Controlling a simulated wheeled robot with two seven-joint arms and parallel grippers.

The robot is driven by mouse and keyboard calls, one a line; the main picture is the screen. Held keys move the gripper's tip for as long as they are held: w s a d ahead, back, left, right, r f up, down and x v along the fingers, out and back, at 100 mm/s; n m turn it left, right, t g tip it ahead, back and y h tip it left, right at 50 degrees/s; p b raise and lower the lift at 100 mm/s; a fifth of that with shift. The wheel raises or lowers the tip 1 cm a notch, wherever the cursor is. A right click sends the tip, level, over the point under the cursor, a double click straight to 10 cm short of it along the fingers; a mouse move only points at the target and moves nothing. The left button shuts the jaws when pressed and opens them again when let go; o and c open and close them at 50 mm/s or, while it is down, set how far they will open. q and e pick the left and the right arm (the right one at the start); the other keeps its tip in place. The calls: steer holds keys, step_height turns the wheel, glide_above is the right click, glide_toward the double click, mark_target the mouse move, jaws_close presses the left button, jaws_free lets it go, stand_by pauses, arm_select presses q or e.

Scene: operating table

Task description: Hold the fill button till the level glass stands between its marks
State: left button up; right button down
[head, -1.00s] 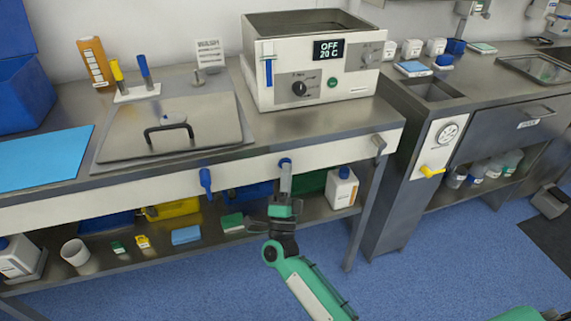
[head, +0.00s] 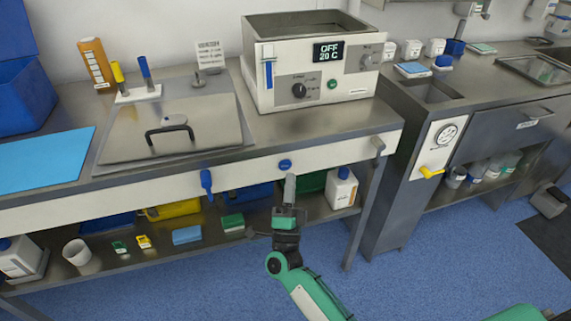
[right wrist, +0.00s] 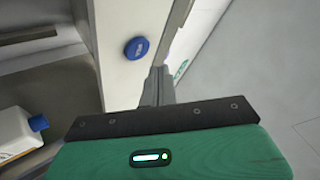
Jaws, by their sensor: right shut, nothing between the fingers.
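The round blue fill button (head: 285,164) is on the pale front rail of the bench; it also shows in the right wrist view (right wrist: 136,47). My right gripper (head: 290,178) is shut and empty, its fingertips just below the button and apart from it. In the right wrist view the closed fingertips (right wrist: 158,72) lie below and right of the button. The level glass (head: 268,72) is a narrow upright strip with blue in it on the left of the white bath's front (head: 315,82). Its marks are too small to read. My left gripper is not in view.
A blue lever (head: 206,181) hangs from the rail left of the button. The bath's display (head: 327,50) reads OFF, 20 C. A white bottle with a blue cap (head: 341,188) stands on the lower shelf near the gripper. Floor in front is clear.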

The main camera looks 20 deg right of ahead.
steer(key=s+p, duration=0.1)
steer(key=s, duration=0.2)
steer(key=shift+s, duration=0.25)
stand_by(0.4)
